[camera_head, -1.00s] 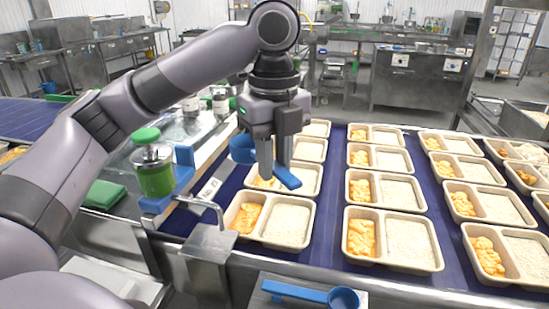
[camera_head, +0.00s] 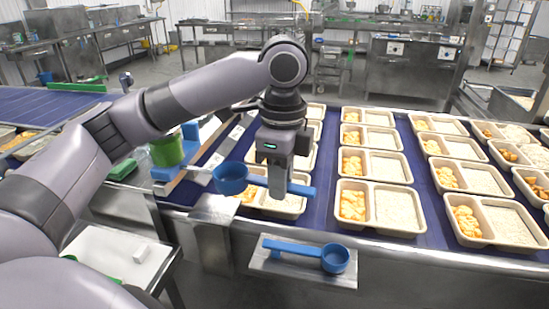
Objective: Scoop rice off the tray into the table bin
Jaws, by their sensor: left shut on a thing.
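My left gripper (camera_head: 280,190) is shut on the handle of a blue scoop (camera_head: 231,180), whose cup points left. The scoop is held above the near end of the left column of trays; whether its cup holds rice I cannot tell. The tray (camera_head: 299,210) below is partly hidden by gripper and handle; it has orange food in its left compartment and rice in its right. Another tray (camera_head: 379,231) to the right has orange pieces on the left and pale rice (camera_head: 398,209) on the right. I cannot pick out the table bin. My right gripper is not in view.
A second blue scoop (camera_head: 335,258) lies on a metal shelf (camera_head: 297,272) in front of the conveyor. Several more filled trays stand on the blue belt (camera_head: 428,192). A green-topped container (camera_head: 167,151) in a blue holder is left of the scoop. A white surface (camera_head: 113,258) is at lower left.

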